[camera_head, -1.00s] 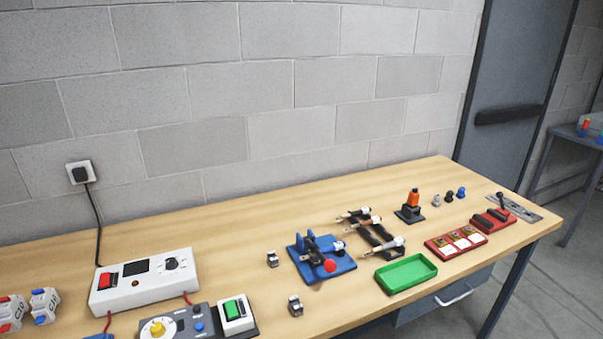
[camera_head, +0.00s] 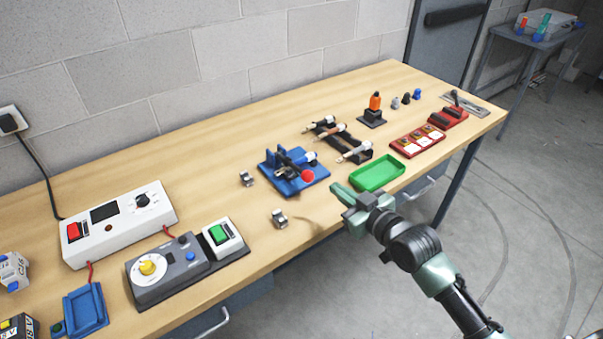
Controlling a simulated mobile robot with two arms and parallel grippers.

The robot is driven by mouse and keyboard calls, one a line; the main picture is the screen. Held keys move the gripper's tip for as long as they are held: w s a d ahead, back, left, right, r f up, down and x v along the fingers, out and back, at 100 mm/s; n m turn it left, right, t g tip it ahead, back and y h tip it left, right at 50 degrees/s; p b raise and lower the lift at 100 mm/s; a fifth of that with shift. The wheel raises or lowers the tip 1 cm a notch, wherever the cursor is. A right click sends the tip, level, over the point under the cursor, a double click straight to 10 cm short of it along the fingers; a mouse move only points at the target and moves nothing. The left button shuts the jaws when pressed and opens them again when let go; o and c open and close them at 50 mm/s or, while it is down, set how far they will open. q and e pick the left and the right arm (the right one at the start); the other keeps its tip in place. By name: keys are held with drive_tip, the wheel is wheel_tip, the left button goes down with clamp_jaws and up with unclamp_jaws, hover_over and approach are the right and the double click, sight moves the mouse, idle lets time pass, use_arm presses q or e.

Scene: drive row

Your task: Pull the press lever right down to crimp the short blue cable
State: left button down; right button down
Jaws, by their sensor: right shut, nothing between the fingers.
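The blue press (camera_head: 292,178) stands on the wooden bench near its front edge. Its dark lever ends in a red ball knob (camera_head: 307,176), which is low at the press's front right. A blue-and-white cable end (camera_head: 309,158) shows at the right of the press; whether it is the short blue cable I cannot tell. My right gripper (camera_head: 342,192) is shut and empty, in front of the press and to the right of the red knob, apart from it. My left gripper is out of view.
A green tray (camera_head: 377,173) lies just beyond my right gripper. A dark rack (camera_head: 343,141) with several white-handled tools is behind it. A grey control box (camera_head: 168,268) and a white power unit (camera_head: 118,224) stand further left.

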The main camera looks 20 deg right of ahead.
drive_tip(key=w+a+r+p, duration=0.2)
drive_tip(key=w+a, duration=0.2)
drive_tip(key=w, duration=0.4)
drive_tip(key=shift+n+y, duration=0.3)
drive_tip(key=shift+y, duration=0.1)
drive_tip(key=f, duration=0.1)
drive_tip(key=w+f, duration=0.1)
drive_tip(key=f, duration=0.2)
drive_tip(key=shift+w+d, duration=0.15)
drive_tip(key=shift+w, duration=0.15)
